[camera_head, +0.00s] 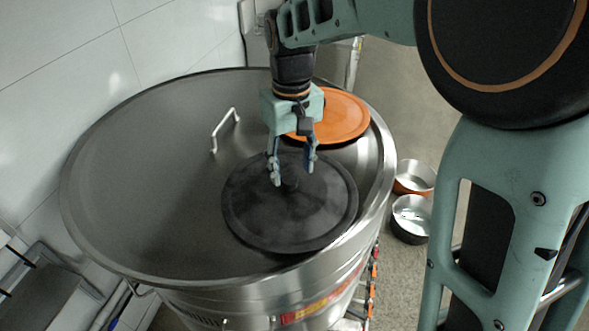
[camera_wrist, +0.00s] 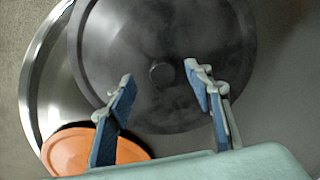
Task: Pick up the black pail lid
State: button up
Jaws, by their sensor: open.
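The black pail lid (camera_head: 290,218) is a dark round disc with a small central knob, lying flat on the large steel vessel's top. It also fills much of the wrist view (camera_wrist: 165,105), with its knob (camera_wrist: 162,74) showing near the middle. My gripper (camera_head: 291,174) is open above the lid, fingers pointing down towards the knob. In the wrist view my gripper's two fingers (camera_wrist: 162,82) stand apart, with the knob between them in the picture. The fingers look empty. Whether the tips are level with the knob cannot be told.
An orange lid (camera_head: 340,118) lies behind the black lid and also shows in the wrist view (camera_wrist: 70,150). A wire handle (camera_head: 224,130) rises from the steel vessel top (camera_head: 130,180). Two pails (camera_head: 412,178) (camera_head: 411,218) stand on the floor to the right. A wall is at left.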

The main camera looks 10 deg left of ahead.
aim_at(289, 179)
jog(key=shift+w+a+f+p, duration=0.1)
jog(key=shift+a+f+p, duration=0.05)
jog(key=shift+f, duration=1)
jog(key=shift+w+a+f+p, duration=0.1)
jog(key=shift+a+f+p, duration=0.05)
jog(key=shift+f, duration=0.95)
jog(key=shift+c, duration=0.2)
grip_shut()
